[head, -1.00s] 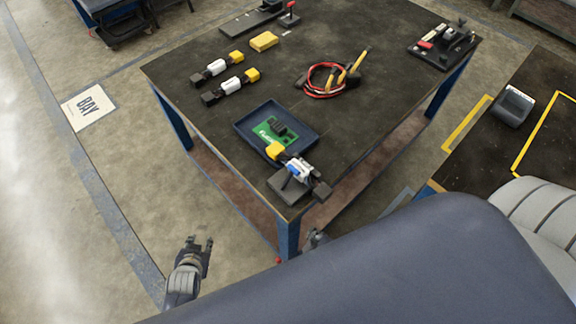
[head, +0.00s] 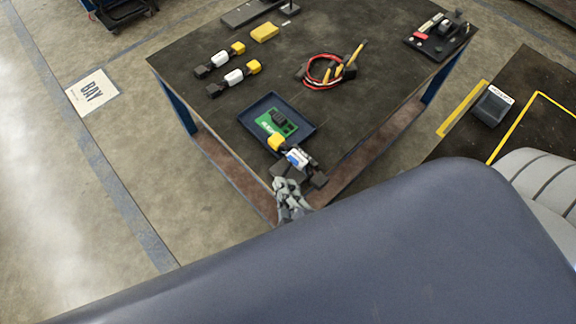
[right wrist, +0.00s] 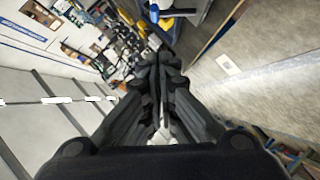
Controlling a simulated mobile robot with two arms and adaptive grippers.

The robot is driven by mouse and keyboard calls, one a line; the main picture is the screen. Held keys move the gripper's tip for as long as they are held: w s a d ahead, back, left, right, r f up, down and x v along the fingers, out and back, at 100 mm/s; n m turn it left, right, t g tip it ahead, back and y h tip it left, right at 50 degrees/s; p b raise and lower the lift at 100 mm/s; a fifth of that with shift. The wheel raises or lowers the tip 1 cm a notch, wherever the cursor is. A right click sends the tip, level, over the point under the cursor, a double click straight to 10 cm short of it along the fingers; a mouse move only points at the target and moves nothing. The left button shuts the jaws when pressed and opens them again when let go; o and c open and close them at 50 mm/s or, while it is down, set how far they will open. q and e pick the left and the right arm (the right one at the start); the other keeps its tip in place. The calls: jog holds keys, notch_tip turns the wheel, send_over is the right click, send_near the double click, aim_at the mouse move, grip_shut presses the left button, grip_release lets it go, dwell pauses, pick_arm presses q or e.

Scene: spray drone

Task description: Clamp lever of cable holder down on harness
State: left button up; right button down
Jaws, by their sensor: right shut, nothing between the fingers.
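The harness (head: 276,142) lies at the table's near corner, with a yellow end, a white middle and a black end. The dark cable holder (head: 283,170) is under its middle. A blue part, seemingly the lever (head: 294,157), shows against the white piece; I cannot tell whether it is up or down. My right gripper (head: 286,183) is at the table corner, just below and in front of the holder, partly covering it. In the right wrist view its fingers (right wrist: 161,58) are shut and empty, with a blue piece (right wrist: 153,13) beyond them. My left gripper is not in view.
A blue tray (head: 246,123) with a green board (head: 272,123) sits behind the harness. Two similar harnesses (head: 235,75), a yellow block (head: 265,32) and a red cable bundle (head: 322,72) lie farther back.

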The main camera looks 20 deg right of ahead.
aim_at(290, 158)
jog(key=w+f, duration=0.1)
jog(key=w, duration=0.1)
jog(key=w+d+f+b, duration=0.1)
jog(key=w, duration=0.1)
jog(key=w+d+f, duration=0.1)
jog(key=w, duration=0.1)
jog(key=shift+d+f, duration=0.15)
jog(key=shift+f, duration=0.25)
jog(key=shift+w+d+f+b, duration=0.25)
jog(key=shift+d+f+b, duration=0.05)
jog(key=shift+d, duration=0.15)
jog(key=shift+d+r+p, duration=0.15)
jog(key=shift+p, duration=0.25)
jog(key=shift+w+d+m+g+y+p, duration=0.25)
jog(key=shift+d+m+p, duration=0.2)
jog(key=shift+m+p, duration=0.25)
jog(key=shift+d+f+y, duration=0.15)
jog(key=shift+f+y, duration=0.05)
jog(key=shift+y, duration=0.05)
jog(key=shift+d+f, duration=0.15)
